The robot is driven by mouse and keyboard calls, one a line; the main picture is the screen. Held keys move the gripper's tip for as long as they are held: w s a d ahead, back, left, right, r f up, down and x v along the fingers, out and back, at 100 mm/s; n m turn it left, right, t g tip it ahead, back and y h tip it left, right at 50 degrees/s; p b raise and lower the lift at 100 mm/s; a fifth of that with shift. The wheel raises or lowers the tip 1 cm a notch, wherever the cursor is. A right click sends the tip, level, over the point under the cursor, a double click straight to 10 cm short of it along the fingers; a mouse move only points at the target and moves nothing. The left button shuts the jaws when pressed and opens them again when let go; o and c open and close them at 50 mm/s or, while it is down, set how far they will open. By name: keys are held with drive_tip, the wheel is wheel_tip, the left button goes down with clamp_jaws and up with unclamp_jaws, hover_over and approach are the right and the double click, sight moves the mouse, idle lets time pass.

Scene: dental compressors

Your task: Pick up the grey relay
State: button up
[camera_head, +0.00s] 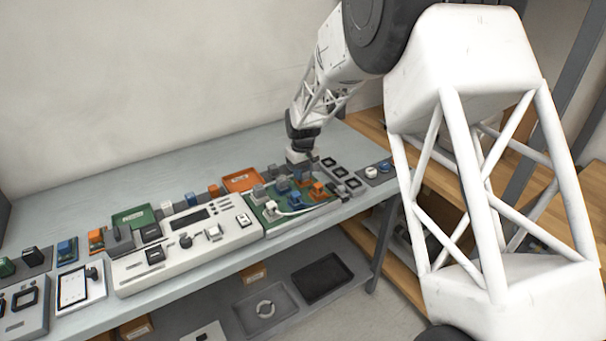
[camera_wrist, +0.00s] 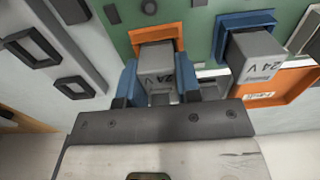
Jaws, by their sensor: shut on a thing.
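In the wrist view, a grey relay (camera_wrist: 156,64) marked "24 V" stands between the two blue fingers of my gripper (camera_wrist: 157,78), which are shut on its sides. Its far end is at an orange socket (camera_wrist: 160,33) on the green board (camera_wrist: 196,33); I cannot tell whether it is fully seated or slightly clear. A second grey relay (camera_wrist: 254,55), also marked "24 V", sits in a blue socket (camera_wrist: 246,18) to the right, apart from my fingers. In the head view my gripper (camera_head: 299,155) is low over the right part of the bench, and the held relay is hard to make out.
An orange tray (camera_wrist: 288,88) lies close to the second relay. A grey panel with black square frames (camera_wrist: 33,46) is on the left. In the head view, a white console (camera_head: 186,245) and a green tray (camera_head: 134,217) stand further left. The bench's back strip is clear.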

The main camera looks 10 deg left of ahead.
drive_tip(key=shift+r, duration=0.15)
wheel_tip(320, 180, up, 10)
drive_tip(key=shift+f, duration=0.15)
idle(0.4)
idle(0.5)
drive_tip(key=s+a+f, duration=0.1)
drive_tip(key=s+a, duration=0.1)
drive_tip(key=a, duration=0.8)
drive_tip(key=s+a+f, duration=0.1)
drive_tip(key=a, duration=0.9)
drive_tip(key=shift+s, duration=0.4)
drive_tip(key=shift+f, duration=2.45)
